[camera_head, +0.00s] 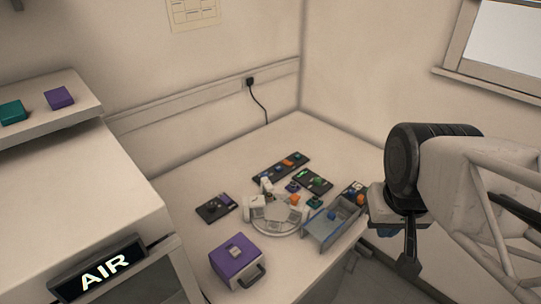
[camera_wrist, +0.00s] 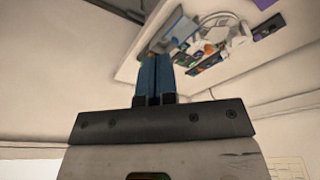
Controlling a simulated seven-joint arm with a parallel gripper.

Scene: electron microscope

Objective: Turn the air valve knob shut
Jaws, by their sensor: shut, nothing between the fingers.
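A lit black sign reading AIR (camera_head: 103,272) is on the front edge of the white cabinet at the lower left of the head view. I cannot make out a valve knob by the sign; the cabinet front below runs out of the frame. My gripper (camera_head: 408,240) hangs at the right of the head view, pointing down, beside the table's right edge and far from the sign. In the wrist view its blue fingers (camera_wrist: 153,75) are together with nothing between them. They are apart from everything on the table.
The white table (camera_head: 180,187) holds a round white device (camera_head: 275,228), a blue-grey tray (camera_head: 325,240), a purple box (camera_head: 236,260) and several dark panels with coloured knobs. A shelf (camera_head: 45,112) with teal and purple blocks is at the left. Open space lies between my gripper and the cabinet above the table.

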